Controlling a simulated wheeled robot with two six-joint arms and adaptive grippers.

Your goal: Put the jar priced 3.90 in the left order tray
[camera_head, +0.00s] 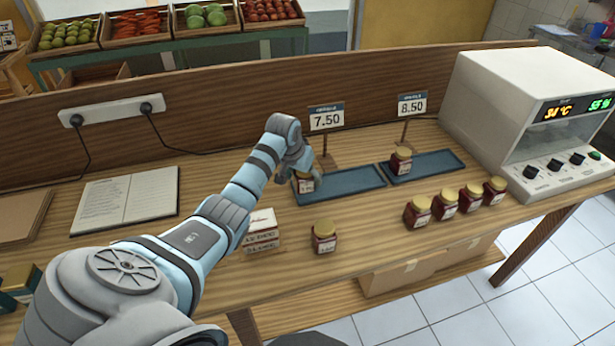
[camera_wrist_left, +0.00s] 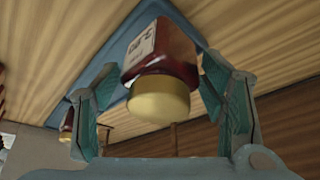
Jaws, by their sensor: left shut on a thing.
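My left gripper (camera_head: 296,172) is shut on a jar (camera_head: 306,184) with dark red contents and a golden lid, at the left end of the left order tray (camera_head: 352,182). The left wrist view shows this jar (camera_wrist_left: 160,98) between the fingers of the gripper (camera_wrist_left: 158,112), its lid towards the camera. I cannot tell whether it touches the tray. The left tray is blue and stands by a 7.50 sign (camera_head: 326,120). Another jar (camera_head: 324,236) stands alone in front. Several jars (camera_head: 445,204) stand in a row at the right. Jar prices are too small to read.
The right tray (camera_head: 436,164) holds a jar (camera_head: 401,160) beside an 8.50 sign (camera_head: 412,105). A white appliance (camera_head: 500,90) stands at the right end. Small boxes (camera_head: 261,232) lie near my left arm, an open notebook (camera_head: 126,198) at the left. The bench between front jar and row is clear.

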